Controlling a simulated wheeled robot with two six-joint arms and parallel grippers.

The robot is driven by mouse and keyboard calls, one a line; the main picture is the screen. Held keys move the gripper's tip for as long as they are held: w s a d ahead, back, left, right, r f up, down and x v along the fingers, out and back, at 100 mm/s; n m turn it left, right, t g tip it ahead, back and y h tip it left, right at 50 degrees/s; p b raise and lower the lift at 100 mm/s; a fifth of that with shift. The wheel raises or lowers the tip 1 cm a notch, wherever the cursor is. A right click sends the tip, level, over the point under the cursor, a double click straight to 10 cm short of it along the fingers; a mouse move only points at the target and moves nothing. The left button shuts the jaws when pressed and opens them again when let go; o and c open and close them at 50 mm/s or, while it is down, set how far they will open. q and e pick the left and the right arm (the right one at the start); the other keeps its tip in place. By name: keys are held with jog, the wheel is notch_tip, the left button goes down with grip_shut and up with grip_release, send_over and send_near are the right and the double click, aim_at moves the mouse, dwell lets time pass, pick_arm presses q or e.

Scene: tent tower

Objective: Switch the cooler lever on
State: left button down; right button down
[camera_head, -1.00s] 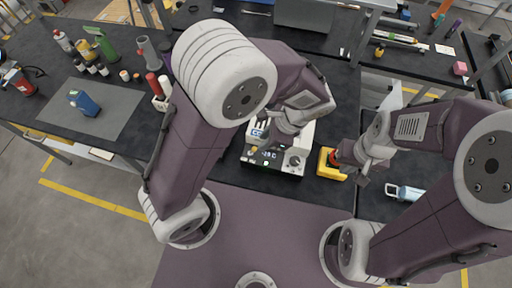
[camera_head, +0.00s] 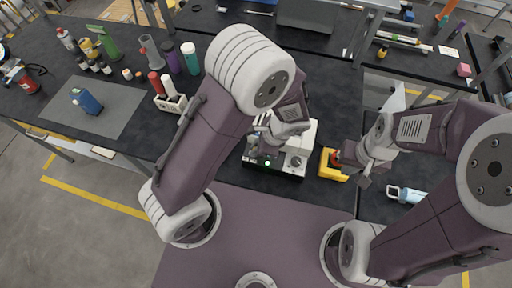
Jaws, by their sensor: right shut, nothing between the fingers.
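The likely cooler is a white box with a black front (camera_head: 285,171) on the dark bench, in the middle of the head view. A round grey knob (camera_head: 296,162) sits at the right of its front, and a small green light shows near the middle. My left gripper (camera_head: 262,150) is over the left part of the box and hides some of its top and front. Its fingers are too small and covered to tell open or shut. I cannot make out the lever. My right gripper (camera_head: 362,181) is shut and empty beside a yellow block with a red part (camera_head: 331,168).
A white rack (camera_head: 171,104) with red and white tubes stands left of my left arm. Several bottles stand at the back left. A blue device (camera_head: 87,101) lies on a grey mat (camera_head: 118,116). A pale blue-and-white item (camera_head: 406,195) lies at right.

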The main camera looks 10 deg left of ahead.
pick_arm(q)
jog(key=shift+d+f+y, duration=0.15)
jog(key=shift+d+y, duration=0.2)
jog(key=shift+y, duration=0.55)
jog(key=c, duration=1.7)
grip_release()
jog(key=v, duration=0.9)
jog(key=shift+b, duration=0.3)
